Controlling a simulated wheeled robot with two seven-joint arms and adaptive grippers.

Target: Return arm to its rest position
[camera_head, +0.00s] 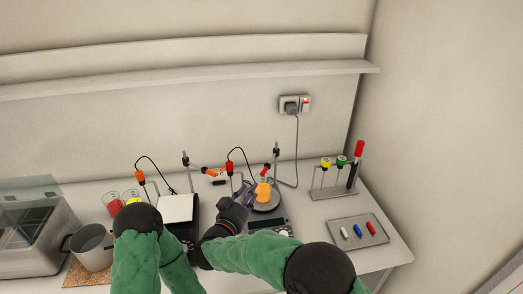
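My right arm (255,253), in a green sleeve, reaches in from the lower right. Its dark gripper (248,193) is over the bench, just left of an orange cup (263,192). The fingers look spread with nothing between them; whether one touches the cup is hard to tell.
A white-topped device (178,208) stands between my arms. Probe stands (187,170) are behind. A grey pot (92,247) and a glass-lidded box (32,235) are at left. A marker tray (358,231) and a rack (334,190) are at right. A wall shelf (200,76) runs above.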

